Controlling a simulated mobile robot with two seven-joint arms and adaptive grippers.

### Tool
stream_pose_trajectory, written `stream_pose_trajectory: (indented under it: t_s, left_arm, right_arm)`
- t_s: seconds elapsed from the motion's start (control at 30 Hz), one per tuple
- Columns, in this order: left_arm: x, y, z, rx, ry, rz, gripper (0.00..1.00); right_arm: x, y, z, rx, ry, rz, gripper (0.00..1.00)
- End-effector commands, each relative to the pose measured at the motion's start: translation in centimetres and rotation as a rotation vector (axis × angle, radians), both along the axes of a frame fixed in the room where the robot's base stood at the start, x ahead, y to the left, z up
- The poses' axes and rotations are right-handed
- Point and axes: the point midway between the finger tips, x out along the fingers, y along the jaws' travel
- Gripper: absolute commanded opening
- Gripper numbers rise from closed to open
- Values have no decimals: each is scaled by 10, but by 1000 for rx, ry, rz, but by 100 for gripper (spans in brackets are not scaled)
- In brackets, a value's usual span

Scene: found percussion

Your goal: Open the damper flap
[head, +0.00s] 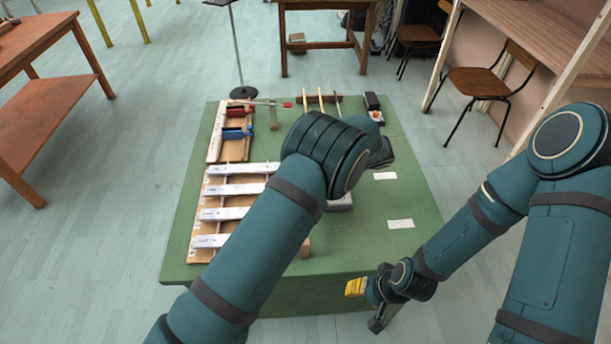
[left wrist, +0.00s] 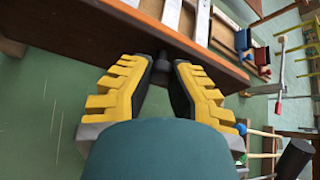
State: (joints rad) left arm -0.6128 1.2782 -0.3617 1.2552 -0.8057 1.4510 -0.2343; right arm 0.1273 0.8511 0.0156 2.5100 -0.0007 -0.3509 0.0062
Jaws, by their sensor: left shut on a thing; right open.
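A long reddish-brown board (left wrist: 215,65), which looks like the damper flap, runs across the left wrist view beside the white metal bars. A small dark knob (left wrist: 162,66) is at its edge. My left gripper (left wrist: 162,78) has its yellow-padded fingers shut on this knob. In the head view my left arm hides the left gripper and most of the board; a small wooden end (head: 305,248) shows right of the bars. I cannot tell the flap's angle. My right gripper (head: 364,303) is open and empty at the table's front right edge.
The green table (head: 345,258) carries pale bars (head: 222,213) on a wooden frame. Blue and red clamps (head: 238,132), several sticks (head: 320,100) and a dark block (head: 371,101) lie at the back. White cards (head: 400,224) lie at right.

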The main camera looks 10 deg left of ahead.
Motion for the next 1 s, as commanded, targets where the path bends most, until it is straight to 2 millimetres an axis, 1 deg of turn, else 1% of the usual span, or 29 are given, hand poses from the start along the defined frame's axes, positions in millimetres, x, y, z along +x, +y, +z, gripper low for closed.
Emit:
stream_pose_trajectory:
  t_s: [0.03, 0.3, 0.83, 0.87, 0.9, 0.97, 1.0]
  left_arm:
    - [-1, -3, -7, 22, 10, -2, 0]
    - [0, -6, -9, 109, 30, -2, 0]
    - [-1, -6, -9, 128, 36, 1, 0]
    - [-1, -6, -9, 129, 36, 2, 22]
    - [-1, -6, -9, 129, 36, 2, 36]
    - [0, -6, -8, 130, 35, 1, 56]
    - [0, -6, -8, 130, 35, 1, 56]
  right_arm:
    - [0, 0, -2, 0, 1, 0, 47]
    - [-2, 0, -6, 1, 4, 4, 47]
    - [-2, 0, -6, 1, 5, 4, 47]
    - [-2, 0, -6, 1, 5, 4, 47]
    - [-2, 0, -6, 1, 5, 4, 47]
    - [-2, 0, -6, 1, 5, 4, 47]
    - [-2, 0, -6, 1, 5, 4, 47]
